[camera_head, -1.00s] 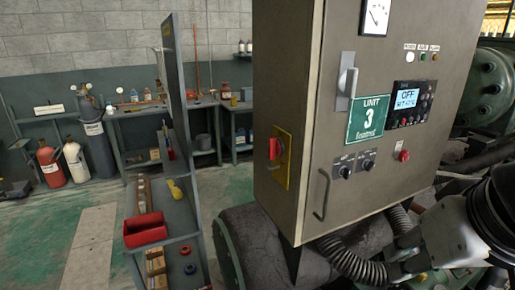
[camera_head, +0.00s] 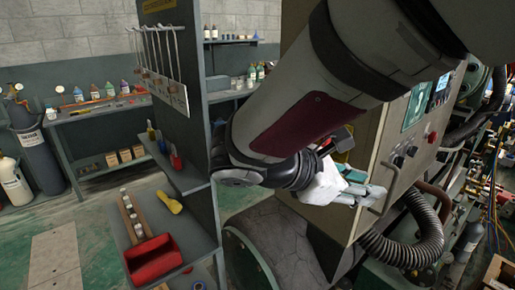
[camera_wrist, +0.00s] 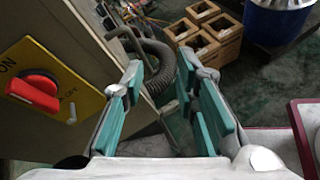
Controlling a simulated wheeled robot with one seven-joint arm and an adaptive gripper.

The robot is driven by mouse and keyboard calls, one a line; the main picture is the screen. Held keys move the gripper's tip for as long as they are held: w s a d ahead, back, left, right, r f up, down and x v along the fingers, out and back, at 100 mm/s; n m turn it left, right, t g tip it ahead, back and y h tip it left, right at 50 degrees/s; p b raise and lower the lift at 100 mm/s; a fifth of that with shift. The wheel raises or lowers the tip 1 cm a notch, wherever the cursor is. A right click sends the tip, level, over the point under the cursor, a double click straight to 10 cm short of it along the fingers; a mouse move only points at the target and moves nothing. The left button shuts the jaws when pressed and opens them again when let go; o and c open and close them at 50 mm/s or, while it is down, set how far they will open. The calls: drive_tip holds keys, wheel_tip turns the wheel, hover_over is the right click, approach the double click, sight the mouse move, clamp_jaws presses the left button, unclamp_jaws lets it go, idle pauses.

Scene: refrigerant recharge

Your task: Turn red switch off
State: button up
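The red switch (camera_wrist: 35,90) is a rotary handle on a yellow plate (camera_wrist: 62,72) at the left of the wrist view. "ON" shows at the plate's upper left; a second marking at its right is hard to read. The gripper also shows in the head view (camera_head: 352,187).
The grey cabinet (camera_head: 366,137) has a door handle (camera_head: 391,187) close to my gripper and several knobs on its front. A corrugated hose (camera_head: 420,235) hangs below. A shelf unit with a red bin (camera_head: 153,262) stands left of my arm.

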sight(326, 144)
drive_tip(key=w+a+n+t+h, duration=0.2)
drive_tip(key=w+a+n+t, duration=0.6)
drive_tip(key=a, duration=0.3)
drive_tip(key=w+d+g+b, duration=0.1)
drive_tip(key=w+d+b, duration=0.2)
drive_tip(key=w+d, duration=0.3)
drive_tip(key=shift+d+b, duration=0.3)
drive_tip(key=shift+d, duration=0.45)
drive_tip(key=c, duration=0.3)
drive_tip(key=shift+r, duration=0.1)
clamp_jaws()
